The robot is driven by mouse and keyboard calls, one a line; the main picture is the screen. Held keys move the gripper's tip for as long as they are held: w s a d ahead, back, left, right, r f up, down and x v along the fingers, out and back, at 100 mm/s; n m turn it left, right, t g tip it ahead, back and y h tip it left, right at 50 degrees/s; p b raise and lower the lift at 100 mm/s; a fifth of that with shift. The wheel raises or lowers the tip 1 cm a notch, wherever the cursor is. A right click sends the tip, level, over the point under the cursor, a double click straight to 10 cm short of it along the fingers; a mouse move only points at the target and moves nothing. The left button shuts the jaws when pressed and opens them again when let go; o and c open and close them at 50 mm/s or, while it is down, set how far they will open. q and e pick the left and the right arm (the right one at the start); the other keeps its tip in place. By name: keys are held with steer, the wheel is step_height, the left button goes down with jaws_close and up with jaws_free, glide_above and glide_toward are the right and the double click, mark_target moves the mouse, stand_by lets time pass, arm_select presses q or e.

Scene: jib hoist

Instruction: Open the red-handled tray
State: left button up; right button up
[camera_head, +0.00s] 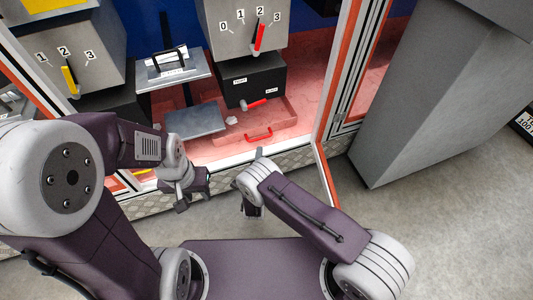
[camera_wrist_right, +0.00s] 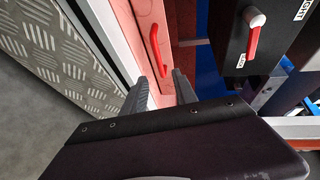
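A red tray (camera_head: 285,126) with a red bar handle (camera_head: 260,135) on its front sits low inside the frame, below a black box. The tray (camera_wrist_right: 150,14) and its upright-looking handle (camera_wrist_right: 158,48) also show in the right wrist view. My right gripper (camera_wrist_right: 161,88) is open and empty, with its two fingers apart. The handle is ahead of the gap between them, not touched. In the head view my right gripper (camera_head: 251,208) is in front of the tray, mostly hidden by its wrist. My left gripper (camera_head: 190,192) is left of it, away from the tray; its finger opening is unclear.
A black box (camera_head: 247,84) with a red-handled switch (camera_head: 254,104) is above the tray. A grey box with a red lever (camera_head: 260,37) is higher. A grey platform (camera_head: 193,120) is to the left. An orange-edged post (camera_head: 338,80) and grey cabinet (camera_head: 425,95) bound the right.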

steer(key=w+b, duration=0.1)
steer(key=w, duration=0.1)
steer(key=w+f+b, duration=0.1)
steer(key=w+b, duration=0.1)
steer(key=w, duration=0.1)
steer(key=w+f+b, duration=0.1)
steer(key=w+b, duration=0.1)
steer(key=w, duration=0.1)
steer(key=shift+d, duration=0.15)
steer(key=shift+w+b, duration=0.3)
steer(key=shift+w, duration=0.1)
steer(key=shift+r, duration=0.1)
jaws_close()
stand_by(0.8)
